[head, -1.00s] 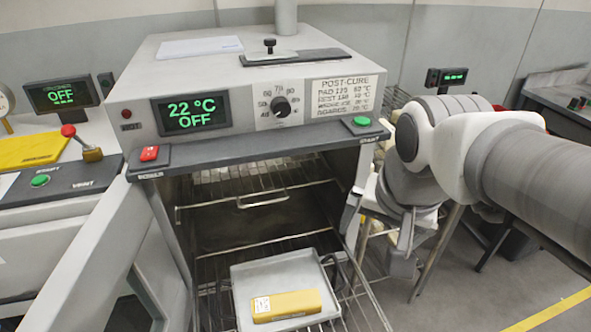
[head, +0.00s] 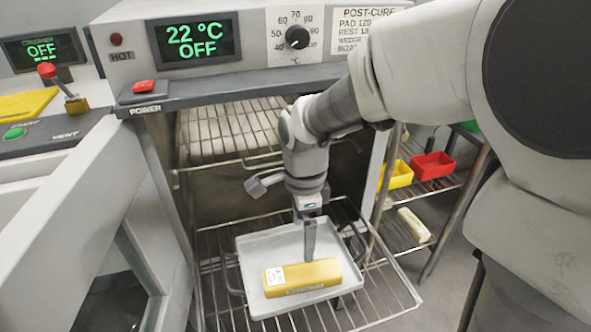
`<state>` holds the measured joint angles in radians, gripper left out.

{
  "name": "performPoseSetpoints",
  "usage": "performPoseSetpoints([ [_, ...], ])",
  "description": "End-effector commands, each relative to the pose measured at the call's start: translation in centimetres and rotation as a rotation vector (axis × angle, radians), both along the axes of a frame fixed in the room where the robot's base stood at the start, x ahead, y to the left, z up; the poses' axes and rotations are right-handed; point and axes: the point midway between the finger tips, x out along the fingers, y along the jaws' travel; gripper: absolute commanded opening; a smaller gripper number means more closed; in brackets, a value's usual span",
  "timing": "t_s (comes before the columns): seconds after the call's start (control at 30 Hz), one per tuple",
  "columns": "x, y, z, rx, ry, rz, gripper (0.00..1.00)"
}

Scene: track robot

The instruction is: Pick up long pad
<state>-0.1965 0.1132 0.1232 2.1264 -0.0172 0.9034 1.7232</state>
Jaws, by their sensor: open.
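The long pad is a yellow block (head: 320,272) with a white label on its left end. It lies in a shallow grey tray (head: 262,243) on the lower wire rack, which is pulled out of the oven. My gripper (head: 310,258) points down over the tray, at the pad's far side near its middle. One finger shows clearly and partly overlaps the pad's far edge in the picture. The other finger is hidden. The jaws are open, and whether they touch the pad cannot be told.
The oven's control panel (head: 250,38) reads 22 °C OFF. Its open door (head: 60,235) stands at the left. An upper wire rack (head: 228,130) is inside. At the right, a shelf holds a yellow bin (head: 397,174), a red bin (head: 433,166) and a pale roll (head: 413,225).

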Motion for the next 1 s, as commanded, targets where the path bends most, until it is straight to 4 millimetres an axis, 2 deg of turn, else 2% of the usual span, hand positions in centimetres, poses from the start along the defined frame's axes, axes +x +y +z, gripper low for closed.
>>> performPoseSetpoints([
  [0.03, -0.1, -0.1, -1.5, -0.002, 0.006, 0.000, 1.00],
  [0.1, -0.1, -0.1, -3.1, -0.002, 0.005, 0.000, 1.00],
  [0.3, -0.1, -0.1, -7.4, -0.002, 0.005, 0.000, 1.00],
  [0.4, 0.0, -0.1, -9.0, -0.001, 0.003, 0.001, 1.00],
  [0.73, 0.1, -0.1, -11.1, 0.000, 0.001, 0.002, 1.00],
  [1.0, 0.4, -0.2, -15.0, 0.000, 0.002, 0.002, 1.00],
])
